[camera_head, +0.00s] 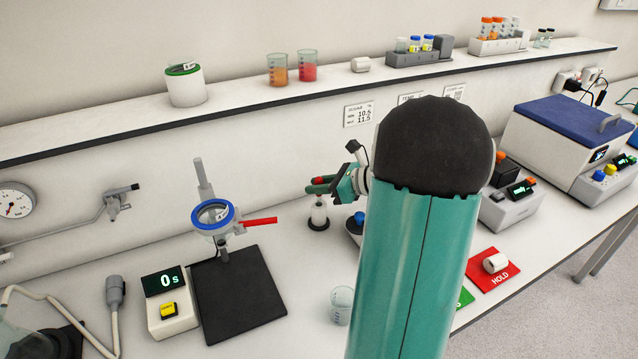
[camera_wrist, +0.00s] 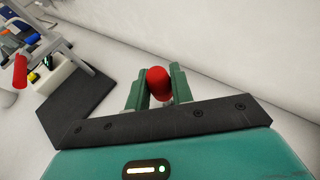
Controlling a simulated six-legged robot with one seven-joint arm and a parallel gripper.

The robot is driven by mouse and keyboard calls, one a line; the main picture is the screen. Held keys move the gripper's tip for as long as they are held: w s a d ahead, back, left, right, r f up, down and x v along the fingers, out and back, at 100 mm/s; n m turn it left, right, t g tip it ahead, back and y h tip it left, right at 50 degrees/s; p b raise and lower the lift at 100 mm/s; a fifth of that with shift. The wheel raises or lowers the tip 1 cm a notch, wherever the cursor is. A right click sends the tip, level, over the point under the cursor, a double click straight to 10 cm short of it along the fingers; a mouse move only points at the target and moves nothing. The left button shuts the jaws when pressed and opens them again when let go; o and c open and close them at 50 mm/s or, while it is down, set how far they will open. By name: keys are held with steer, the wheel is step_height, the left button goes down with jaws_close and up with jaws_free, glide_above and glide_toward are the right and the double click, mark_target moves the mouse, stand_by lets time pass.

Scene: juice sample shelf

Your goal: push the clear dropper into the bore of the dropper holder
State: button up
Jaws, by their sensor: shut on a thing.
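My gripper (camera_head: 324,185) is shut on the red bulb of the dropper (camera_head: 320,181), near the wall at the back of the bench. In the wrist view the bulb (camera_wrist: 158,83) sits between the two green fingers (camera_wrist: 156,92). The clear stem is not distinguishable in either view. Directly below the gripper stands a small pale upright piece on a round black base (camera_head: 318,224), which looks like the dropper holder. Its bore is hidden, and I cannot tell whether the dropper's tip is inside it.
Left of the gripper stands a blue ring (camera_head: 214,229) with a red handle (camera_head: 259,222), over a black plate (camera_head: 240,300). A timer (camera_head: 168,302) is beside it. A beaker (camera_head: 342,305) stands in front. The wall shelf (camera_head: 235,107) runs above. My arm covers the bench's middle.

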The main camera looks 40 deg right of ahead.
steer(key=shift+f, duration=0.1)
steer(key=o, duration=0.8)
steer(key=shift+c, duration=0.2)
steer(key=v, duration=1.3)
steer(key=shift+s+r, duration=0.25)
steer(key=shift+s, duration=0.05)
steer(key=shift+s+d, duration=0.1)
steer(key=shift+d, duration=0.1)
